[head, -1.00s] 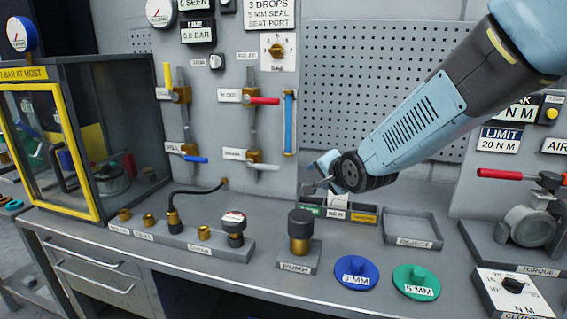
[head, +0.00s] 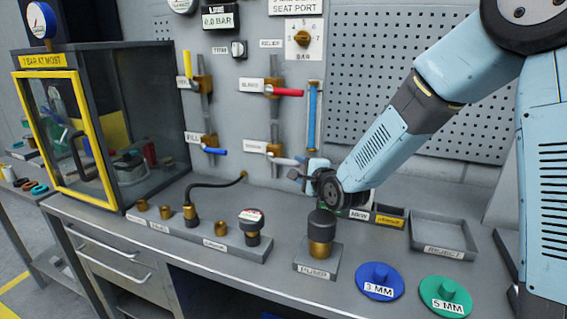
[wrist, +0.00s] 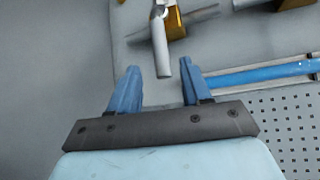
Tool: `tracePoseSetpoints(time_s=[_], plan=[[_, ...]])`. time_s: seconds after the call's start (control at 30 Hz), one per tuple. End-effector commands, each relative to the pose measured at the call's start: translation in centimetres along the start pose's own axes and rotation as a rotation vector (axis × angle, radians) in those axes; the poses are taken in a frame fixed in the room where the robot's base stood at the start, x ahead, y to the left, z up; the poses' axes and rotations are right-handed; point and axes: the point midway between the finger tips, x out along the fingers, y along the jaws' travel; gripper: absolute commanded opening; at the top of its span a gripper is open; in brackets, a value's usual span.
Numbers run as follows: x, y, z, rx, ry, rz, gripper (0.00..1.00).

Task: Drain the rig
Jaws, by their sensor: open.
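The drain valve is on the grey wall panel. Its pale lever (head: 286,161) points right from a brass body (head: 273,152), beside a label that seems to read DRAIN. My gripper (head: 297,176) is open, just right of and slightly below the lever's end. In the wrist view, a pale lever (wrist: 160,48) reaches down so that its end lies between the tips of my open blue-fingered gripper (wrist: 159,74). The fingers look apart from it on both sides. Contact or depth cannot be told.
A blue sight tube (head: 313,115) stands right of the valves; it also shows in the wrist view (wrist: 260,73). A red lever (head: 288,93) is above, a blue one (head: 215,151) to the left. The pump post (head: 321,232) stands below my gripper. The display (head: 220,17) reads 0.0 BAR.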

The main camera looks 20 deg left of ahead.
Motion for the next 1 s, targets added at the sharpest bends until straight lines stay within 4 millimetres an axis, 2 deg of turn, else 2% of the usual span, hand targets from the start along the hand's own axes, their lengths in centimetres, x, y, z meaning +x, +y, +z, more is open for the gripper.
tracePoseSetpoints(time_s=[0.3, 0.5, 0.7, 1.0], plan=[[5.6, 0.1, -0.1, -0.001, 0.001, 0.001, 0.48], [8.2, 0.1, -0.2, -0.001, 0.002, 0.001, 0.48], [9.2, 0.0, -0.2, -0.001, 0.002, 0.001, 0.48], [9.3, 0.0, -0.2, -0.001, 0.002, 0.001, 0.47]])
